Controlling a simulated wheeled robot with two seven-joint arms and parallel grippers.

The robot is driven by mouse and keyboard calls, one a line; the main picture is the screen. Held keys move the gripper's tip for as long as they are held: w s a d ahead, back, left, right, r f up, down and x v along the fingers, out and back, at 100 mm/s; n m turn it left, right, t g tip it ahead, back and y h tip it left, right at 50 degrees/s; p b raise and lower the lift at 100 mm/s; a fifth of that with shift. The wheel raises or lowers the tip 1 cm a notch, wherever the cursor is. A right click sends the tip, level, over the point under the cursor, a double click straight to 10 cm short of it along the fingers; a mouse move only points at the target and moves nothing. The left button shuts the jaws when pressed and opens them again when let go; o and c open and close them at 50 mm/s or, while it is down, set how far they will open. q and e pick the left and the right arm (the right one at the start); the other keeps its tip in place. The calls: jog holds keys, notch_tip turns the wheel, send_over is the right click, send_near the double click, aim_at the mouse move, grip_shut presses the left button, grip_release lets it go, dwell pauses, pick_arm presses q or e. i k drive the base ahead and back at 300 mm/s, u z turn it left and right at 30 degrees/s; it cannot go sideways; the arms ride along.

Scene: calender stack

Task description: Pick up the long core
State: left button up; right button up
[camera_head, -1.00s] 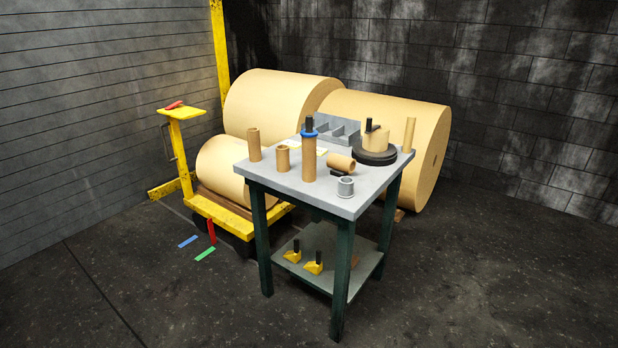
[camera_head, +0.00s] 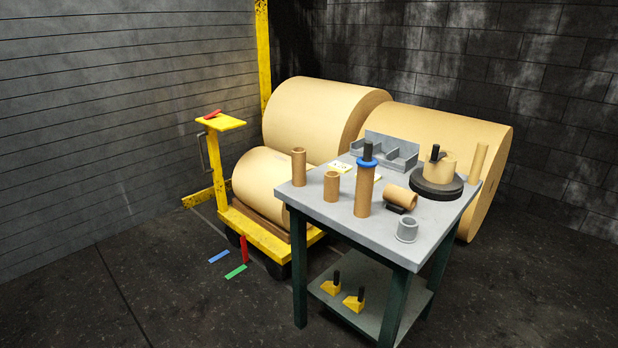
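Several brown cardboard cores stand on the grey table (camera_head: 330,217). The tallest-looking core (camera_head: 364,196) stands upright near the table's middle, with a blue ring and a black piece at its top. A slim core (camera_head: 479,161) stands upright at the back right corner, its lower end partly hidden behind a black disc. A medium core (camera_head: 299,167) stands at the left corner, and a shorter core (camera_head: 331,187) stands beside it. Another core (camera_head: 399,196) lies on its side on a small dark support. Neither of my grippers shows.
A black round base (camera_head: 437,187) with a tan roll, a grey divided tray (camera_head: 387,152) and a grey ring (camera_head: 407,229) share the tabletop. Yellow wedges (camera_head: 353,300) lie on the lower shelf. A yellow cart (camera_head: 262,237) and large paper rolls (camera_head: 325,115) stand behind.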

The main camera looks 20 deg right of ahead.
aim_at(365, 176)
jog(key=z, duration=0.15)
jog(key=i, duration=0.9)
jog(key=z, duration=0.55)
